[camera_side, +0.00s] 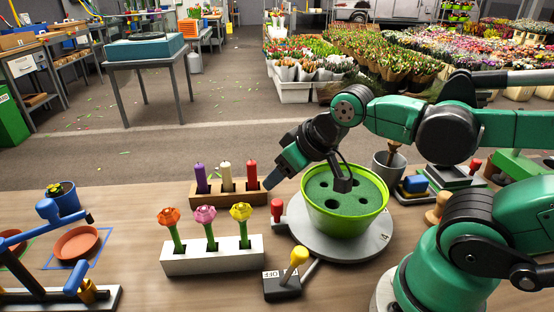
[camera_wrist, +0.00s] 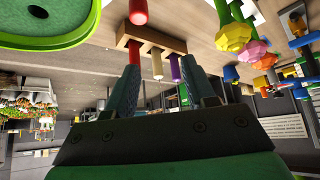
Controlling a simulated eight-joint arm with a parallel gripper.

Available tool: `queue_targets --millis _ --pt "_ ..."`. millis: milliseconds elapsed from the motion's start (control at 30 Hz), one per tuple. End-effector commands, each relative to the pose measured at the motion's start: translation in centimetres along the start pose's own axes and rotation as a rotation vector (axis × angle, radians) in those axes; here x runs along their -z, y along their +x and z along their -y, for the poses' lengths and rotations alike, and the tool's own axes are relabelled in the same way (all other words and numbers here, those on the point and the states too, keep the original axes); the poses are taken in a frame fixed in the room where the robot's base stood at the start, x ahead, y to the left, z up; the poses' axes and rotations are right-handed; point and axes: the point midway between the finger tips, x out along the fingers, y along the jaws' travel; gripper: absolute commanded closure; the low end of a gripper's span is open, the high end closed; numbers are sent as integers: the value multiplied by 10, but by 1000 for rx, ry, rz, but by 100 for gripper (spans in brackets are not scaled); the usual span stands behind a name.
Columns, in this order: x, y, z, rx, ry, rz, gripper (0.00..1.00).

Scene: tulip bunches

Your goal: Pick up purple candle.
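The purple candle (camera_side: 201,179) stands upright at the left end of a wooden block (camera_side: 229,200), beside a cream candle (camera_side: 226,177) and a red candle (camera_side: 252,175). In the wrist view, which looks upside down, the purple candle (camera_wrist: 176,69) lies to the right of the cream candle (camera_wrist: 157,64) and the red candle (camera_wrist: 138,12). My gripper (camera_side: 269,183) is to the right of the block, close to the red candle and apart from the purple one. In the wrist view my gripper (camera_wrist: 162,76) has its two fingers spread, with nothing held between them.
A white block with orange, pink and yellow flowers (camera_side: 212,262) stands in front of the candles. A green pot (camera_side: 345,222) sits on a grey turntable (camera_side: 317,248) to the right. A yellow-knobbed lever (camera_side: 299,257) stands in front.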

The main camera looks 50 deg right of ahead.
Motion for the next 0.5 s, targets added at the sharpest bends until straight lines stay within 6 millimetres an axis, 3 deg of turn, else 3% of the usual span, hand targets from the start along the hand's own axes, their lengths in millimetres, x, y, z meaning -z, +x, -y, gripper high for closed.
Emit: queue_targets --millis 367,500 --pt "2 0 0 1 -4 4 35" --pt "20 -2 1 6 -42 40 35"
